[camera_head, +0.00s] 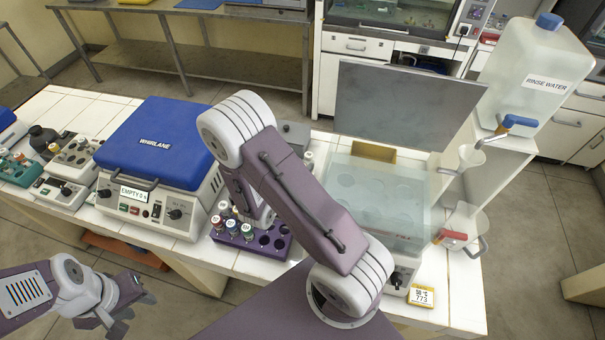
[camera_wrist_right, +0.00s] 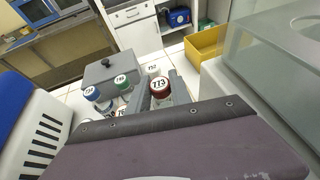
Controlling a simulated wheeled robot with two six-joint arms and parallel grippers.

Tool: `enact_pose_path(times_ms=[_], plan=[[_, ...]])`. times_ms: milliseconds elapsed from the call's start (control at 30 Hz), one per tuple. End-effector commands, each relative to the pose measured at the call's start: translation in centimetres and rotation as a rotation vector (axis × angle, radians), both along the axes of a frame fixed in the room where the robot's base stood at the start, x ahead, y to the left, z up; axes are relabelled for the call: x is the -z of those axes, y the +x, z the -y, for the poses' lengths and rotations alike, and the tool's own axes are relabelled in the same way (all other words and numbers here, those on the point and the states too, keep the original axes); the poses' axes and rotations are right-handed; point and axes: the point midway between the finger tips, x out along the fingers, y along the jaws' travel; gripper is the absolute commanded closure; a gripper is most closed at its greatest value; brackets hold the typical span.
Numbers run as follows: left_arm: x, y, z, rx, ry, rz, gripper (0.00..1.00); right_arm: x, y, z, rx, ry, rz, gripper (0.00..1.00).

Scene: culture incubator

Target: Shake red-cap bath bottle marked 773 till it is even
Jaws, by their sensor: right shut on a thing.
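The red-cap bottle marked 773 (camera_wrist_right: 160,84) stands between the two grey fingers of my right gripper (camera_wrist_right: 160,92) in the right wrist view. The gripper is shut on it. Only its cap and upper part show; my wrist housing hides the rest. In the head view my right arm covers most of this gripper. The glass-walled water bath (camera_head: 375,205) has its lid raised, and a yellow-edged card (camera_head: 421,296) reading 773 is at its front. My left gripper (camera_head: 132,302) is over the floor at lower left, empty, with its dark fingers apart.
A purple rack (camera_head: 250,240) with several capped tubes stands left of the bath. Blue-lidded centrifuge (camera_head: 150,140) is further left. Bottles with green (camera_wrist_right: 122,81) and blue caps (camera_wrist_right: 91,92) are close by my right gripper. A rinse-water tank (camera_head: 530,75) is at right.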

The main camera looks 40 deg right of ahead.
Motion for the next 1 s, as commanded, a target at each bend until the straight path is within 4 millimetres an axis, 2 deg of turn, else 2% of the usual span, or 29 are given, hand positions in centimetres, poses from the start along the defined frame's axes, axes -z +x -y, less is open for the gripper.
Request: enact_pose_path(times_ms=[33, 100, 233, 333, 567, 1000], plan=[[-0.2, 0.0, 0.0, 0.0, 0.0, 0.0, 0.64, -1.5, 0.1, 0.0, 0.0, 0.001, 0.009, 1.0], [-0.4, 0.0, 0.0, 0.0, 0.0, 0.0, 0.64, -3.2, 0.1, 0.0, 0.001, 0.003, 0.009, 1.0], [-0.6, 0.0, 0.0, 0.0, 0.0, 0.0, 0.64, -5.7, 0.1, 0.0, 0.0, 0.001, 0.006, 1.0], [-0.7, 0.0, 0.0, 0.0, 0.0, 0.0, 0.64, -6.6, 0.1, 0.0, -0.001, 0.001, 0.004, 1.0], [-1.2, 0.0, 0.0, 0.0, 0.0, 0.0, 0.64, -7.5, 0.0, 0.0, 0.0, 0.0, 0.001, 1.0], [-5.6, 0.0, 0.0, 0.0, 0.0, 0.0, 0.64, -12.9, 0.1, 0.0, -0.001, 0.0, 0.002, 1.0]])
